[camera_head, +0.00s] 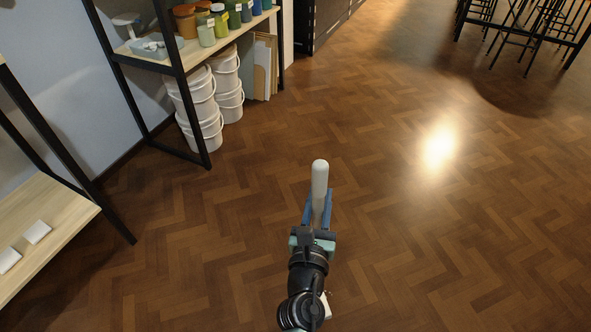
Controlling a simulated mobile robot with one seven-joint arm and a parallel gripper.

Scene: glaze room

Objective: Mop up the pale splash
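My gripper (317,208) is in the lower middle, reaching out over the floor. Its blue fingers lie on both sides of a pale grey, round-ended handle (320,178) and appear shut on it. What the lower end of the handle carries is hidden behind my gripper and arm. A small whitish patch (326,306) shows beside my arm near the bottom edge, mostly hidden; I cannot tell whether it is the splash or part of a tool. A bright spot (440,146) on the floor at right looks like reflected light. No other pale splash is clear.
A black-framed shelf (150,62) with jars stands at upper left, with stacked white buckets (203,108) and boards (265,68) under it. A wooden shelf (50,205) with two white tiles is at left. Black stools (525,25) stand at upper right. The herringbone floor (400,230) between is clear.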

